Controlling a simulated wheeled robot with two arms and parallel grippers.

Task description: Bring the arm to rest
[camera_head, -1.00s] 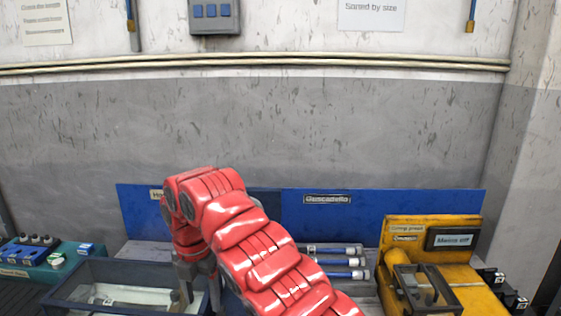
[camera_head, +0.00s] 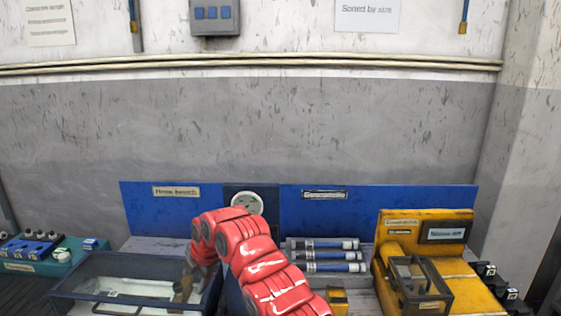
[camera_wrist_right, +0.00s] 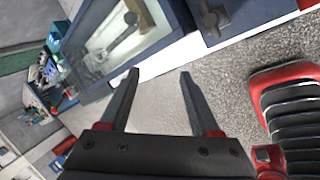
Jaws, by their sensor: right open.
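My right arm (camera_head: 265,265) is red and reaches from the bottom middle toward the tray at the left in the head view. My right gripper (camera_wrist_right: 158,74) is open and empty in the wrist view, its two dark fingers apart over grey floor. In the head view the gripper is mostly hidden by the arm, close to the right end of the tray. My left gripper is in neither view.
A dark-rimmed tray (camera_head: 75,284) lies at the left, beside teal equipment (camera_head: 48,262). Several blue-and-white cylinders (camera_head: 330,266) lie right of the arm. A yellow press (camera_head: 455,272) stands further right. A blue back panel (camera_head: 375,213) closes the rear.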

